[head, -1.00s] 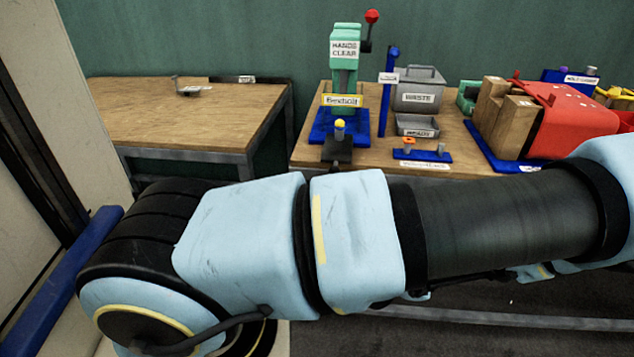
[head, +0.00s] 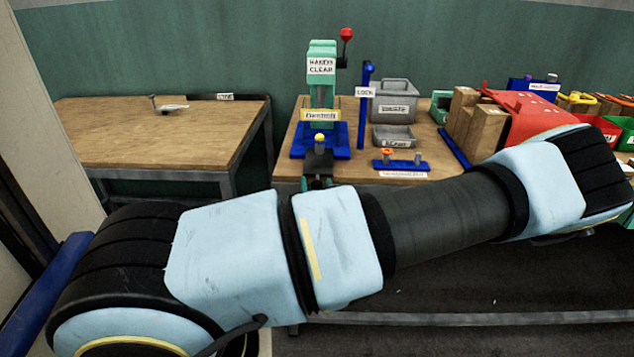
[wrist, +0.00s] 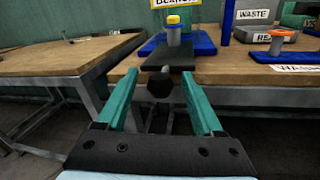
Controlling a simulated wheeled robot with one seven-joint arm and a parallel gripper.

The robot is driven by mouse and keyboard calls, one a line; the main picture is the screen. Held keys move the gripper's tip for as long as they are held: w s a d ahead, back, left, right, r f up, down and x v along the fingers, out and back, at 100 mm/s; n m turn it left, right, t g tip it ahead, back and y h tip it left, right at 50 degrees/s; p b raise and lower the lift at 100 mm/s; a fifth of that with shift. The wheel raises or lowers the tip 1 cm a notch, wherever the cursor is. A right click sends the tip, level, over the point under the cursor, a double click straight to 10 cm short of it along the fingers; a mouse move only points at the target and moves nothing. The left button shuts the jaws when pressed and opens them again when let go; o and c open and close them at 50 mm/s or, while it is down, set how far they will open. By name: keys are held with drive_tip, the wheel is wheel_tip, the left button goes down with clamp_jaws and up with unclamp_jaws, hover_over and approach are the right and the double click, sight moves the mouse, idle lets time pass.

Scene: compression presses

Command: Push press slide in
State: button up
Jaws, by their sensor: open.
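The press (head: 321,85) is a green column on a blue base (head: 341,140), with a red-knobbed lever and a "HANDS CLEAR" sign. In the head view my arm hides most of the gripper.
Right of the press stand a blue "LOCK" post (head: 364,110), a grey waste bin (head: 396,98), a small tray (head: 394,136) and a blue rack (head: 400,166). A red cloth-like cover (head: 530,112) lies further right. A second table (head: 150,135) stands left, across a gap.

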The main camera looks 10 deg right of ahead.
drive_tip(key=shift+w, duration=0.15)
clamp_jaws()
idle(0.5)
idle(0.9)
drive_tip(key=shift+w, duration=0.1)
